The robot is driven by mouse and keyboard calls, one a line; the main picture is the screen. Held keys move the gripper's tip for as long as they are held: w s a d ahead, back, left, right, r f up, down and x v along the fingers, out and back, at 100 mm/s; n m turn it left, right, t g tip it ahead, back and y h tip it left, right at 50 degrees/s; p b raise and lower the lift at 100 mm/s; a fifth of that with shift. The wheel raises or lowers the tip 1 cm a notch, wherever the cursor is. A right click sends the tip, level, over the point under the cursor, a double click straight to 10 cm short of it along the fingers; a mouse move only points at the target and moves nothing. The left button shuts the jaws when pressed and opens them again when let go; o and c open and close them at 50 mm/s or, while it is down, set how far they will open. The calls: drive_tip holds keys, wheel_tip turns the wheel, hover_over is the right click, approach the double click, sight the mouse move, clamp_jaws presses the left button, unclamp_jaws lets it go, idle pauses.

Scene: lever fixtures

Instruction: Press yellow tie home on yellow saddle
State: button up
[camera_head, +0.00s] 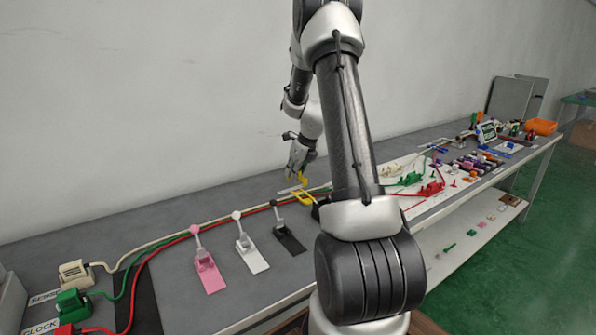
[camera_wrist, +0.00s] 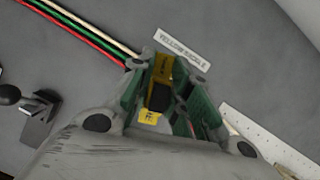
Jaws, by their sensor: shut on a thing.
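My gripper (camera_head: 301,170) is low over the bench in the head view, pointing down. In the wrist view my gripper (camera_wrist: 165,95) has its green-lined fingers closed around a yellow piece, which I take to be the yellow tie (camera_wrist: 162,68). A dark block sits in front of it, and a small yellow part with dark marks shows nearer the palm. The yellow saddle (camera_head: 302,198) is on the bench right below the gripper in the head view. Whether the tie touches or sits in the saddle cannot be told; the fingers hide the contact.
A white "YELLOW SADDLE" label (camera_wrist: 183,48) lies beside the fingers. Cream, green and red cables run along the bench close by. Pink (camera_head: 207,271), white (camera_head: 249,255) and black (camera_head: 288,238) lever fixtures stand to the left. More coloured parts crowd the bench to the right.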

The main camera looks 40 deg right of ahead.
drive_tip(key=d+m, duration=0.1)
drive_tip(key=d+m+h, duration=0.1)
drive_tip(key=m, duration=0.1)
drive_tip(key=shift+s+d+r, duration=0.25)
drive_tip(key=shift+d+r, duration=0.05)
drive_tip(key=shift+d, duration=0.1)
drive_tip(key=shift+f, duration=1.5)
drive_tip(key=shift+f, duration=0.2)
drive_tip(key=shift+f, duration=0.5)
drive_tip(key=shift+f, duration=0.2)
drive_tip(key=shift+f, duration=0.55)
drive_tip(key=shift+f, duration=0.25)
drive_tip(key=shift+f, duration=0.35)
